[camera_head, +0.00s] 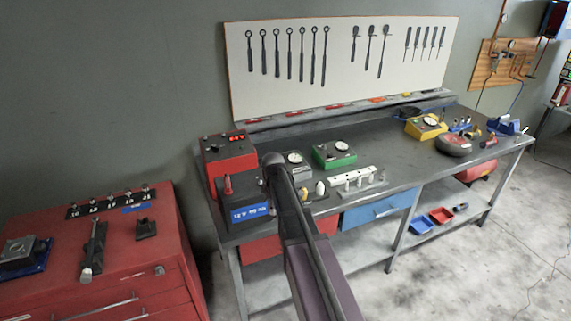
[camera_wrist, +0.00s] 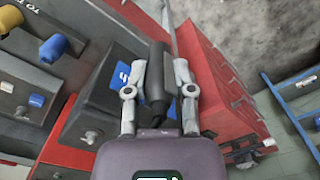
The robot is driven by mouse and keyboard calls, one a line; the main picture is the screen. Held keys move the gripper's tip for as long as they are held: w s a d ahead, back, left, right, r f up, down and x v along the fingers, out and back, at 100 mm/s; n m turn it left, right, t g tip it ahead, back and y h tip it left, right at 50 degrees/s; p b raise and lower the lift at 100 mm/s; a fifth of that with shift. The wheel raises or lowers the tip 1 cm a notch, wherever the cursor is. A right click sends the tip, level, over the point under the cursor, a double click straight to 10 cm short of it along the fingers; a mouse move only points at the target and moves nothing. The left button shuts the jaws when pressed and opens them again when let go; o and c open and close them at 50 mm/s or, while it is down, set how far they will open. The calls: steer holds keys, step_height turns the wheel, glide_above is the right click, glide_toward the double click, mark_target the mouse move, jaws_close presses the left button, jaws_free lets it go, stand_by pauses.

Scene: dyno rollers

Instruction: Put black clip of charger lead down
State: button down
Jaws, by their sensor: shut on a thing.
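In the wrist view my gripper (camera_wrist: 160,72) is shut on the black clip (camera_wrist: 157,88), a dark, roughly cylindrical piece standing between the two grey fingers. Below it in that view is a black battery-like box with a blue label (camera_wrist: 132,74). I cannot tell whether the clip touches the box. In the head view the box (camera_head: 250,213) stands at the bench's left front end, with a red clip (camera_head: 228,186) upright on it. My arm crosses this view and hides the gripper's fingers and the held clip. The lead's path is not clear.
A red unit with a lit display (camera_head: 228,155) stands behind the box. Gauge boxes, including a green one (camera_head: 334,155), and a white strip (camera_head: 352,178) lie to the right. A red cabinet (camera_head: 110,250) stands left of the bench (camera_head: 400,150). The bench's middle top has free room.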

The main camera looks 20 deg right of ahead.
mark_target(275, 217)
step_height(275, 217, down, 5)
steer(key=b, duration=0.3)
steer(key=shift+b, duration=0.35)
steer(key=shift+d, duration=0.1)
